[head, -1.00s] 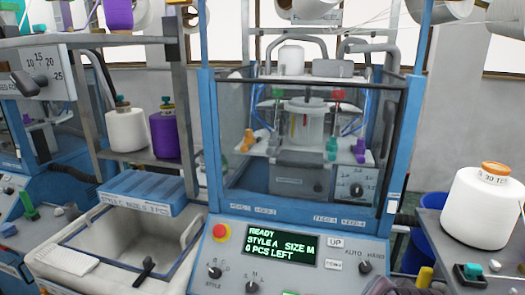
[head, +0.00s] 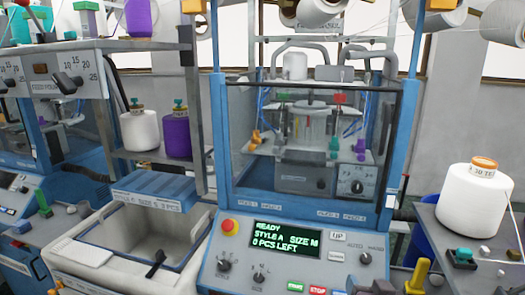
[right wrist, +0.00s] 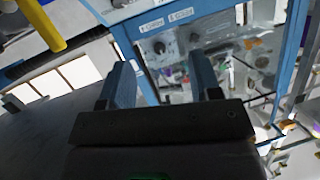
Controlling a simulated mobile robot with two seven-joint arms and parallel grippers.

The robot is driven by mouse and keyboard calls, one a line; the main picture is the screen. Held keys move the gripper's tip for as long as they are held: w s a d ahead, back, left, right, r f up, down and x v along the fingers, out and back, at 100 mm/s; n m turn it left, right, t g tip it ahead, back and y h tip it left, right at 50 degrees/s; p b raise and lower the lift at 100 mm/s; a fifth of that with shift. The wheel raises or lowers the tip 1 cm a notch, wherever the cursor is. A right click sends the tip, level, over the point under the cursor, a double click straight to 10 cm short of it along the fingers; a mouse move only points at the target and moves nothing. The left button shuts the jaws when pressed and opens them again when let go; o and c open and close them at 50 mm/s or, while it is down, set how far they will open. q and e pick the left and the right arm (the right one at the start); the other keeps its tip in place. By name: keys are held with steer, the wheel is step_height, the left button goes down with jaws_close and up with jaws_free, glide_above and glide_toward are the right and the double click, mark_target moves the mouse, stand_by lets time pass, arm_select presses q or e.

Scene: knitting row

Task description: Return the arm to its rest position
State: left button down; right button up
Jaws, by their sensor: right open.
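My right gripper shows only as a dark piece (head: 374,287) at the bottom edge of the head view, in front of the control panel's lower right. In the right wrist view its two blue-grey fingers stand apart, with nothing held between them (right wrist: 161,78). The knitting machine (head: 222,135) stands beyond the gripper, apart from it, with a blue frame and a clear front window. Its display (head: 285,239) reads READY, STYLE A, SIZE M, 0 PCS LEFT. My left gripper is in neither view.
A grey bin (head: 67,262) stands left of the panel, with a black handle-like piece at its front. A yellow upright part (head: 418,276) is close right of my gripper. A white yarn cone (head: 474,208) stands on the right table. Purple and white cones stand on a left shelf.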

steer(key=s+d+f+n+g+b, duration=0.1)
steer(key=s+d+f, duration=0.2)
steer(key=s+f, duration=0.6)
steer(key=s+d+f+n+g+b, duration=0.1)
steer(key=s+d+f+n+g, duration=0.1)
steer(key=s+f, duration=0.7)
step_height(320, 180, down, 7)
steer(key=shift+s+d+f+n+y, duration=0.1)
steer(key=shift+s+d+n+y, duration=0.25)
steer(key=shift+d, duration=0.1)
